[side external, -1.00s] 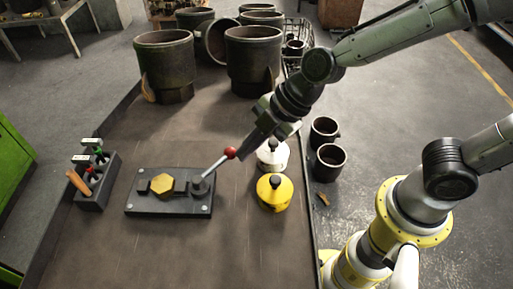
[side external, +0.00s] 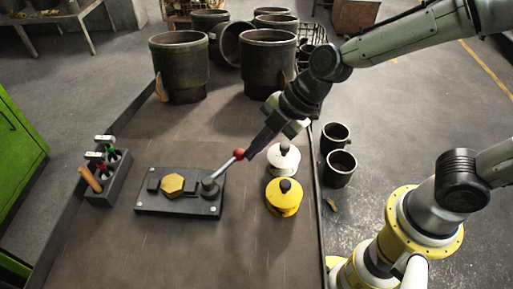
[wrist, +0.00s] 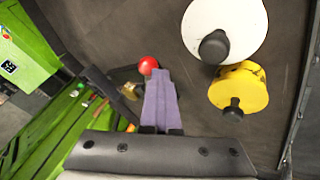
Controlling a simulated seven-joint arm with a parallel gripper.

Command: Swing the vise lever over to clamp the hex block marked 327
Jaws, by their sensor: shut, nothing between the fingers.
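The brass-coloured hex block (side external: 172,185) sits in the dark vise (side external: 180,207), between its jaws; I cannot read a number on it. The vise lever (side external: 223,168) rises from a pivot at the vise's right end and leans up and right to a red ball knob (side external: 239,154). My gripper (side external: 249,156) is shut and empty, pointing down with its fingertips just right of the knob. In the wrist view the red knob (wrist: 148,65) shows at the tips of my purple-grey fingers (wrist: 160,95); I cannot tell if they touch.
A white lidded pot (side external: 284,160) and a yellow one (side external: 284,198) stand close right of the lever. A rack of tools (side external: 107,180) is left of the vise. Large dark pots (side external: 180,70) stand at the back. The bench in front of the vise is clear.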

